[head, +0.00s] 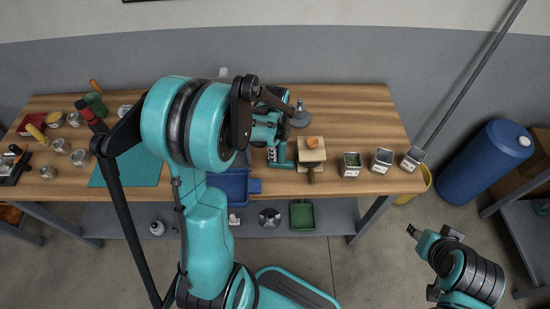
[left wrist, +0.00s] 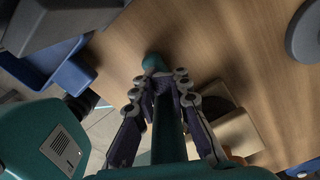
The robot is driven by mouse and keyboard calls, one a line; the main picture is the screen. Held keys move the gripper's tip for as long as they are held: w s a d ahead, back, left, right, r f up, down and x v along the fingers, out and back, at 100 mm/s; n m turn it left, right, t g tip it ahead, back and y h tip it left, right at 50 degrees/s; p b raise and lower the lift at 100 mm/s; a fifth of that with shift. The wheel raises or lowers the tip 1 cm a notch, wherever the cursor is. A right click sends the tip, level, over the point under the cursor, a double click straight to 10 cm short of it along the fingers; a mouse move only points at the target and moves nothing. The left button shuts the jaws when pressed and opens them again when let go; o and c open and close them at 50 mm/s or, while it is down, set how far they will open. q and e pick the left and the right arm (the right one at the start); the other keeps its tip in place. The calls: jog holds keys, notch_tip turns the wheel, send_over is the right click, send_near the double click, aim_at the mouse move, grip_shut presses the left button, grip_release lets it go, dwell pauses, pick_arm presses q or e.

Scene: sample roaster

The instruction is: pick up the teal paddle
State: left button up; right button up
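The teal paddle shows in the left wrist view (left wrist: 168,130) as a long narrow teal piece running between my fingers, with a rounded end beyond them over the wood. In the head view, teal parts (head: 279,153) show under my left gripper (head: 270,125), but my arm hides much there. In the left wrist view my left gripper (left wrist: 163,88) has a dark finger on each side of the paddle. Both fingers look pressed against it, though the contact is partly hidden. My right gripper (head: 413,231) is away from the table at the lower right, too small to read.
Right of the paddle are a wooden block with an orange piece (head: 311,146) and several small square tins (head: 351,160). A grey round base (head: 299,118) stands behind. A blue tray (head: 236,186) is at the front edge. A green mat (head: 130,170) and jars lie left.

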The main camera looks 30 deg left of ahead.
pick_arm(q)
jog(key=o, duration=0.7)
jog(key=shift+r, duration=0.1)
